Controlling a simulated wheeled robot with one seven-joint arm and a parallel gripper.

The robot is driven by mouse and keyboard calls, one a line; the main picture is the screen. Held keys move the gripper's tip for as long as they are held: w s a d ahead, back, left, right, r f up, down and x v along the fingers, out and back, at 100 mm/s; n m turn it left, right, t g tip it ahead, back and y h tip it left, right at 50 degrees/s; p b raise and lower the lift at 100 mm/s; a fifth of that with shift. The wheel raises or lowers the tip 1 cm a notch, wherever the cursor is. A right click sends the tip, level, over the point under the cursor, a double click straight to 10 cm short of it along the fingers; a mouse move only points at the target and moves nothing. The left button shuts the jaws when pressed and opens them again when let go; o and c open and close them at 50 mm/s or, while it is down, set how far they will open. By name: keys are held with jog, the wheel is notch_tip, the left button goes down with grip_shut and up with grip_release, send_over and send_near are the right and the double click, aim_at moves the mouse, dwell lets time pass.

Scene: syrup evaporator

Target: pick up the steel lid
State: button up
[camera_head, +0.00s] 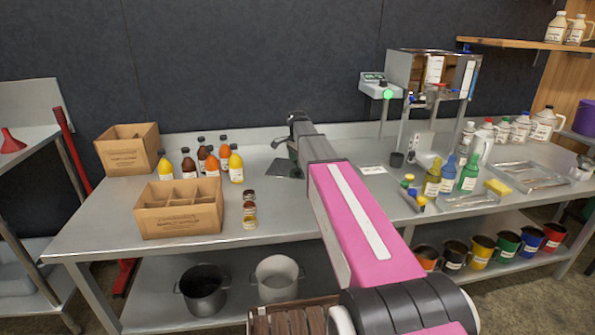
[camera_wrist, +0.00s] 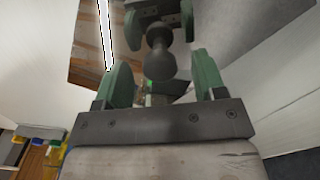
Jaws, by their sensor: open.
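In the wrist view a dark rounded knob (camera_wrist: 159,58) stands between the two green fingers of my gripper (camera_wrist: 160,75), with clear space on both sides. It appears to be the handle of the steel lid, whose shiny surface seems to mirror my gripper at the top of the picture. The lid's full outline is unclear there. In the head view my gripper (camera_head: 289,146) is mostly hidden by my arm, at the back of the steel table. A dark reflective patch (camera_head: 285,169) beneath it may be the lid. My gripper is open and holds nothing.
On the steel table (camera_head: 115,216), a cardboard divider box (camera_head: 180,222), several syrup bottles (camera_head: 236,165) and small stacked jars (camera_head: 249,212) stand left of my arm. Spray bottles (camera_head: 468,172) and trays stand right. Pots (camera_head: 203,290) sit on the lower shelf.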

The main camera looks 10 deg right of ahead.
jog(key=shift+f, duration=0.35)
grip_shut()
